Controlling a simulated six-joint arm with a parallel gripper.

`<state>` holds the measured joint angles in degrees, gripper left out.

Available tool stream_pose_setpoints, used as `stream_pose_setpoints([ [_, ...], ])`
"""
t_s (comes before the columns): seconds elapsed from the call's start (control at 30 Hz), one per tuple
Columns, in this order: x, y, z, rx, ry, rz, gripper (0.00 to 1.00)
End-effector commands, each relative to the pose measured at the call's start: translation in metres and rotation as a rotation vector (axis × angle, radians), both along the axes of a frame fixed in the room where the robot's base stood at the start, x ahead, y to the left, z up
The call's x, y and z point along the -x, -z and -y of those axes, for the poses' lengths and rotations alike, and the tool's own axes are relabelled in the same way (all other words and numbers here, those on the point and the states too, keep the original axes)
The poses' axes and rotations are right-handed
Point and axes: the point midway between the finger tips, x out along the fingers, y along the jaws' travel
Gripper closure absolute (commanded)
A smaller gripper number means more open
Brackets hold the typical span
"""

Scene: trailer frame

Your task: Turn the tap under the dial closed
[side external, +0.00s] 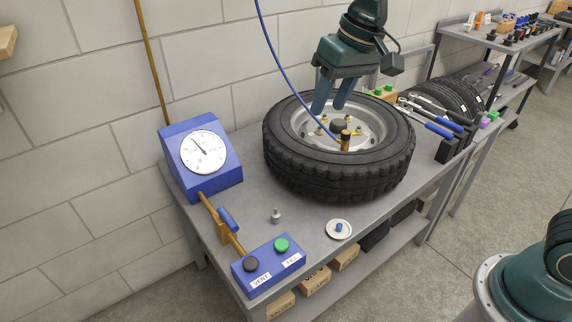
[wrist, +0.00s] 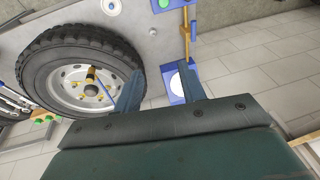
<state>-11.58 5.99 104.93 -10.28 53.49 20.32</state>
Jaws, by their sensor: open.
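The dial (side external: 204,150) is a round white gauge on a blue housing at the left of the bench. Below it, a brass pipe (side external: 212,211) runs to a blue button box. The tap's blue lever (side external: 230,218) sits at this pipe and lies roughly along it. In the wrist view the lever (wrist: 194,29) shows small at the top, and the dial (wrist: 179,84) is partly hidden behind a finger. My gripper (side external: 329,106) is open and empty above the tyre, well to the right of the tap. Its two fingers (wrist: 162,80) also show in the wrist view.
The tyre (side external: 340,180) with its metal rim fills the bench middle. A blue hose (side external: 275,59) hangs to a brass fitting. The button box (side external: 268,264) is labelled VENT and FILL. A small metal piece (side external: 276,216) and a white dish (side external: 339,229) stand near the lever.

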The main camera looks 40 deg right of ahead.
Motion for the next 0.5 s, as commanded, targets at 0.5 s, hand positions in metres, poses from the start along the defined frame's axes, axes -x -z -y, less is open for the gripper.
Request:
stream_pose_setpoints([
  [0.5, -0.081, 0.082, -0.080, -0.029, -0.014, -0.135, 0.59],
])
